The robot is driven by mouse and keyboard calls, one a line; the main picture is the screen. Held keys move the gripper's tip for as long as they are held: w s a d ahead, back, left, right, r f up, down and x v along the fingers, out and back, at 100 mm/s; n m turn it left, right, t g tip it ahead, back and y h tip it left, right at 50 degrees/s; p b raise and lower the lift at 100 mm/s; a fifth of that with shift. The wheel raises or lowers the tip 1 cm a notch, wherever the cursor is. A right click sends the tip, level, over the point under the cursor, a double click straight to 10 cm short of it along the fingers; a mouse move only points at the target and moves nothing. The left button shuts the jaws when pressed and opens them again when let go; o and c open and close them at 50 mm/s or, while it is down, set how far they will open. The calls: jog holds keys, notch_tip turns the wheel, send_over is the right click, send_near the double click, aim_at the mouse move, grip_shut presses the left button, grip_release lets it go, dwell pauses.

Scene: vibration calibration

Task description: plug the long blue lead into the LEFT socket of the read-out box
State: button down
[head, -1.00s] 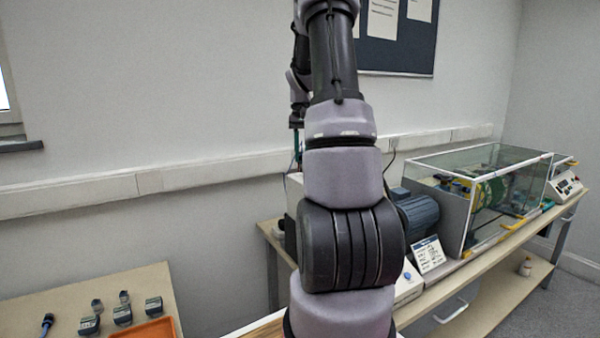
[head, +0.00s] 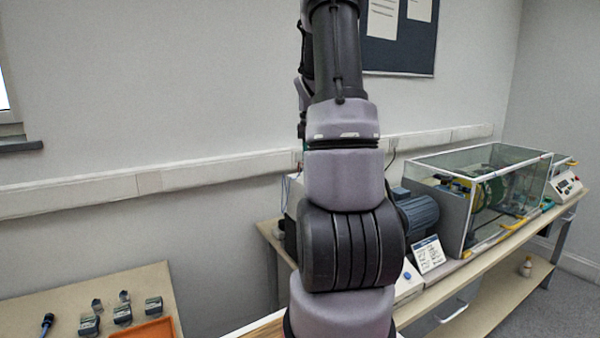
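My gripper is hidden behind my own arm, which rises through the middle of the head view. The long blue lead cannot be made out. A thin wire (head: 288,180) shows at the left edge of my arm, above a pale box (head: 293,195) on the far bench; most of this box is behind my arm. I cannot tell whether it is the read-out box, and no sockets show. Another white box (head: 408,284) with a blue knob sits at the bench's front, right of my arm.
A motor (head: 420,212), a sign card (head: 428,255) and a glass-sided enclosure (head: 480,195) stand on the long bench (head: 500,236). A control box (head: 566,186) is at its far end. A side table (head: 70,300) at lower left holds small instruments (head: 122,314) and an orange tray (head: 148,330).

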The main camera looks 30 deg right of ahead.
jog(key=shift+f, duration=1)
dwell(2.7)
jog(key=m, duration=0.4)
dwell(0.3)
jog(key=shift+m, duration=2)
jog(key=m, duration=0.4)
